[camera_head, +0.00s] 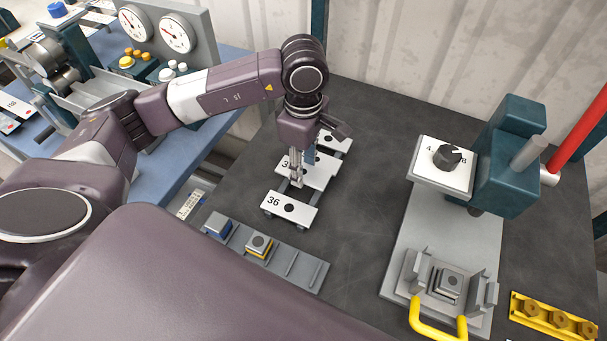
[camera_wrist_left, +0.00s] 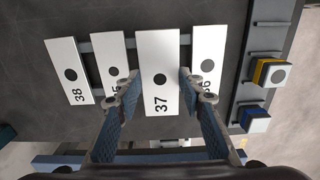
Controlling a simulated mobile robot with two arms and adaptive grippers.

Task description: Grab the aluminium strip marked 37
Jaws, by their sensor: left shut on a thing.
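The aluminium strip marked 37 (camera_wrist_left: 158,55) is a white plate with a dark round spot, between the two fingers of my left gripper (camera_wrist_left: 160,82) in the left wrist view. The gripper is shut on its long edges. It looks larger than its neighbours there. In the head view my left gripper (camera_head: 297,176) points down onto this strip (camera_head: 318,174), whose number is partly hidden by the fingers. My right gripper is not in view.
Strip 36 (camera_head: 289,208) lies close on one side; strip 38 (camera_wrist_left: 70,72) and a strip with a half-hidden number (camera_wrist_left: 114,55) lie on the other. A grey rack (camera_head: 290,264) with small blocks is near. A teal press (camera_head: 508,150) stands right. Dark table between is clear.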

